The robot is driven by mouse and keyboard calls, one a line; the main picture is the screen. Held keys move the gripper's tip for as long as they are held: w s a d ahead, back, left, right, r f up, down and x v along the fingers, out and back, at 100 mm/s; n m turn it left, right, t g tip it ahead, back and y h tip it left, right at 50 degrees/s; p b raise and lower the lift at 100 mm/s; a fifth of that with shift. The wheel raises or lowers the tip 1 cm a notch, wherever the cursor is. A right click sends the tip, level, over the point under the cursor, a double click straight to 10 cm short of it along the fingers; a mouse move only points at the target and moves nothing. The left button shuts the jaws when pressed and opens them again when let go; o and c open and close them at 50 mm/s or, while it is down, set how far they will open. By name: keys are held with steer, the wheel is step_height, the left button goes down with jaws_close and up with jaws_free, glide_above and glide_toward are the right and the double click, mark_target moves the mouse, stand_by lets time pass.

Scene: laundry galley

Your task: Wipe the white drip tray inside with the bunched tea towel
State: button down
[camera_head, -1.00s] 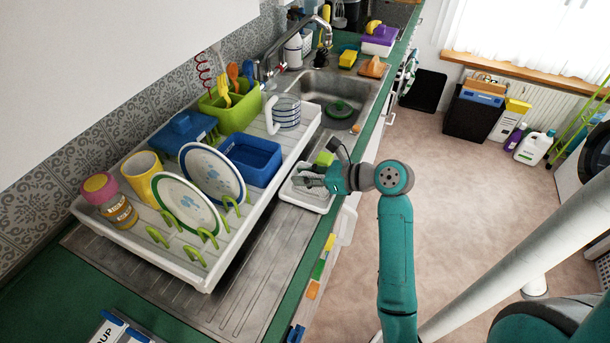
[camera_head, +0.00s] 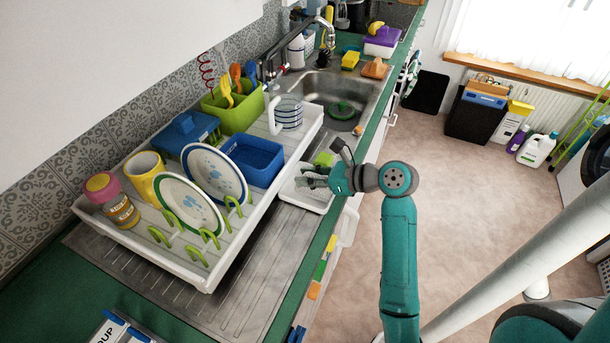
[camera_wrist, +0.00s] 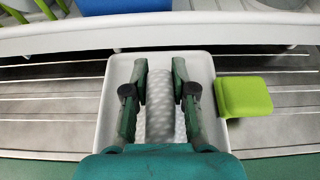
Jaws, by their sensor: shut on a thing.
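The white drip tray (camera_head: 288,193) lies on the steel drainer beside the long dish rack, and it also shows in the wrist view (camera_wrist: 117,69). My gripper (camera_head: 305,181) is over the tray with its fingers reaching inside the rim. In the wrist view my gripper (camera_wrist: 160,80) is shut on the bunched tea towel (camera_wrist: 160,112), a pale, dotted roll between the two fingers. The towel is low in the tray; its underside is hidden, so I cannot tell whether it touches the tray floor. In the head view my gripper mostly hides the towel.
A green sponge (camera_wrist: 244,96) lies right of the tray, close to its wall. The dish rack (camera_head: 215,262) with plates, a mug and a blue tub stands along the tray's far side. The sink (camera_head: 345,92) lies beyond. The green counter edge (camera_head: 318,248) is on the near side.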

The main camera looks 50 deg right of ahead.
steer(key=shift+w+a, duration=0.1)
steer(key=shift+w, duration=0.05)
steer(key=shift+w+a+f, duration=0.15)
steer(key=shift+w+a, duration=0.05)
steer(key=shift+w, duration=0.5)
steer(key=shift+s, duration=0.1)
steer(key=shift+s+d, duration=0.25)
steer(key=shift+s, duration=0.5)
steer(key=shift+w+a, duration=0.25)
steer(key=shift+w, duration=0.6)
steer(key=shift+s, duration=0.15)
